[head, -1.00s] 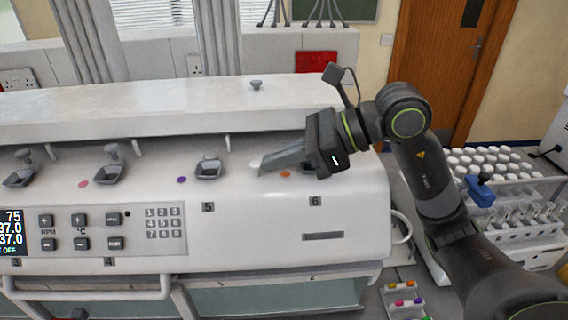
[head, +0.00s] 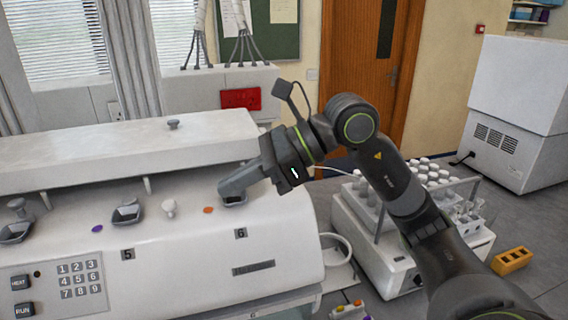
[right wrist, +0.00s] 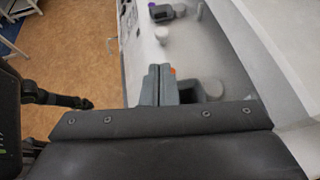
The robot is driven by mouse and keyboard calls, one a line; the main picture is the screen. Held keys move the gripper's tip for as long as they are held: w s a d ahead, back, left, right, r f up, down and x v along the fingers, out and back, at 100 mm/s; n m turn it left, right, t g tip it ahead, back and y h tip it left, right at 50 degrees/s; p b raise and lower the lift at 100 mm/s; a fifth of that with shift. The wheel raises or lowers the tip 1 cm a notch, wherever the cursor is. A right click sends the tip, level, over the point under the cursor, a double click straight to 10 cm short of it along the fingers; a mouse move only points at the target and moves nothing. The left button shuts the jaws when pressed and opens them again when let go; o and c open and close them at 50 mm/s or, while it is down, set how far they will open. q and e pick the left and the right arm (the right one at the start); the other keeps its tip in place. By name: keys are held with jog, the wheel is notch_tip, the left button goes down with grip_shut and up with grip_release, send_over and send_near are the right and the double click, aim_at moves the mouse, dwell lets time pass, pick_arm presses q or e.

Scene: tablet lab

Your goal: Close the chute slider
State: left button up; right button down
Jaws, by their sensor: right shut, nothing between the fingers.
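The white machine has a row of chutes on its sloping top. A white slider knob (head: 169,208) stands left of the orange dot (head: 208,210); it also shows beyond my fingertips in the right wrist view (right wrist: 162,36). The dark chute cup (head: 235,201) above label 6 is right of the dot, partly hidden by my gripper. My right gripper (head: 226,190) is shut and empty, its tips over the cup's left side and apart from the white knob. My left gripper is not in view.
Another chute cup (head: 127,213) stands above label 5. The machine's raised lid (head: 130,150) runs behind the row. A rack of white-capped vials (head: 431,178) stands on the right, with a yellow block (head: 511,260) near it.

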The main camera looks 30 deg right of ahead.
jog(key=shift+d+r+b, duration=0.45)
jog(key=shift+d+b, duration=0.05)
jog(key=shift+b, duration=0.1)
jog(key=b+v, duration=0.1)
jog(key=v, duration=0.2)
jog(key=shift+s+d, duration=0.2)
jog(key=shift+s, duration=0.05)
jog(key=shift+s+d+r+b, duration=0.1)
jog(key=shift+d+r+b, duration=0.25)
jog(key=shift+b, duration=0.1)
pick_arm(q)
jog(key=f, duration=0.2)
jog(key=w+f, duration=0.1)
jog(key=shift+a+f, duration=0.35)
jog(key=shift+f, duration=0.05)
pick_arm(e)
jog(key=shift+s+d+r, duration=0.25)
jog(key=shift+d+r, duration=0.05)
jog(key=shift+d, duration=0.1)
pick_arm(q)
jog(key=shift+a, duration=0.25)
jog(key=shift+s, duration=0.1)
pick_arm(e)
jog(key=shift+f, duration=0.1)
